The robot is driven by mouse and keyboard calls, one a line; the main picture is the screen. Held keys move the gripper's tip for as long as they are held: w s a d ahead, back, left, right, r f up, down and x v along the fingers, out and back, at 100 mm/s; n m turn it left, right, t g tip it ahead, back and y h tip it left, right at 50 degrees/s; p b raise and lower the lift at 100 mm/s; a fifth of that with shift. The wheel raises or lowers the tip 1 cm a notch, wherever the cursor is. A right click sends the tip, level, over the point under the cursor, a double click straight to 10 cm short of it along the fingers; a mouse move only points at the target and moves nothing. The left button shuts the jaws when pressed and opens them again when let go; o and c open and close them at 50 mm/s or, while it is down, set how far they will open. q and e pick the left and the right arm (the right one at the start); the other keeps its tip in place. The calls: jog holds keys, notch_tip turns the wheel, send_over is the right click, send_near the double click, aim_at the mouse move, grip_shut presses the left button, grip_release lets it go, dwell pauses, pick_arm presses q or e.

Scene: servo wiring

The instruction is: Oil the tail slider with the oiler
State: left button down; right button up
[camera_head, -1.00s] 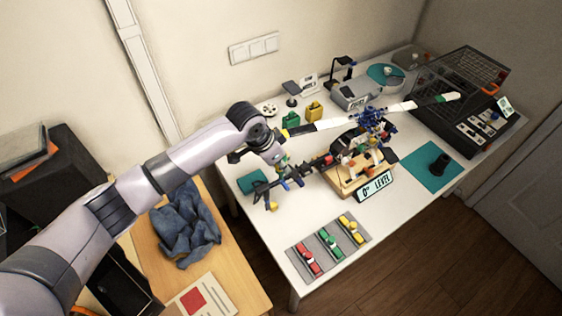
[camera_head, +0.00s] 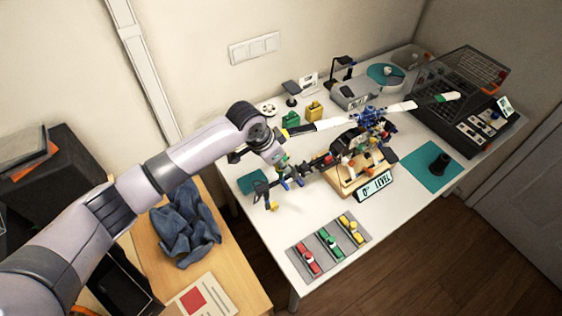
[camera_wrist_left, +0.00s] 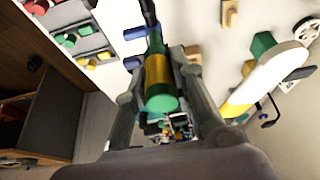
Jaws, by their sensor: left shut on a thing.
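In the left wrist view the oiler (camera_wrist_left: 158,83), a green bottle with a yellow band and dark spout, is held between the fingers of my left gripper (camera_wrist_left: 165,75). In the head view my left gripper (camera_head: 287,176) is over the tail end of the model helicopter (camera_head: 348,160), which sits on a wooden stand. The dark tail boom (camera_head: 318,164) runs left from the body to the tail (camera_head: 267,196). The tail slider is too small to make out, and I cannot tell whether the spout touches it. My right gripper is not in view.
A grey tray (camera_head: 329,243) with red, green and yellow parts lies at the front. The level display (camera_head: 376,187) stands before the wooden stand. A teal mat (camera_head: 430,172) with a black cup lies at the right. Green and yellow blocks stand behind the boom.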

pick_arm(q)
jog(key=shift+r+p, duration=1.1)
jog(key=shift+r, duration=3.4)
jog(key=shift+s+a+f+b, duration=0.1)
jog(key=shift+a+f+b, duration=0.1)
jog(key=shift+b, duration=0.15)
jog(key=s+a+f+n+t+y+b, duration=0.1)
jog(key=s+a+n+y+b, duration=0.1)
jog(key=s+a+n+b, duration=0.3)
jog(key=s+a+f+n+t+y+b, duration=0.1)
jog(key=s+a+f+n+y+b, duration=0.1)
jog(key=s+a+n+b, duration=0.4)
jog(key=a+b, duration=0.3)
jog(key=a, duration=0.3)
jog(key=shift+s+a+f, duration=0.15)
jog(key=shift+a+f, duration=0.1)
jog(key=shift+a, duration=0.05)
